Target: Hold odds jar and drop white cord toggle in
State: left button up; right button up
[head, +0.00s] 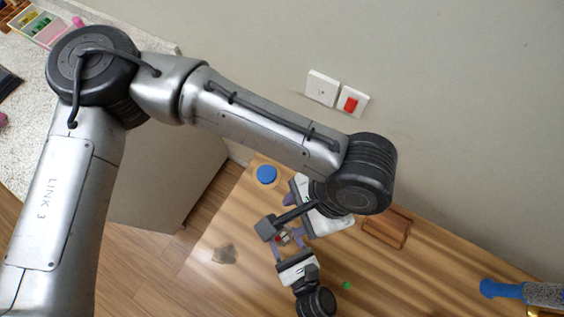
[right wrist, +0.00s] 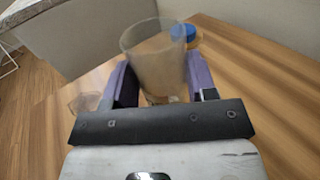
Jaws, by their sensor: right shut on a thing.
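A clear jar (right wrist: 155,62) stands between the two purple fingers of my right gripper (right wrist: 155,88), which is shut on it. The jar's mouth faces up in the right wrist view, and a few small pale bits show at its bottom. In the head view my right gripper (head: 288,249) is at lower centre, with small red and white bits (head: 282,239) at its fingers. My left gripper (head: 294,214) is just above it, its fingers partly hidden by a dark block; I cannot tell whether it holds anything. I cannot make out the white cord toggle.
A blue round lid (head: 266,174) lies near the table's back left. A clear container (head: 223,254) stands at left. A wooden tray (head: 385,229) is right of the grippers, by the wall. A small green piece (head: 347,285) and a blue bottle (head: 502,290) are farther right.

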jog(key=o, duration=1)
jog(key=shift+s, duration=0.1)
jog(key=v, duration=1.2)
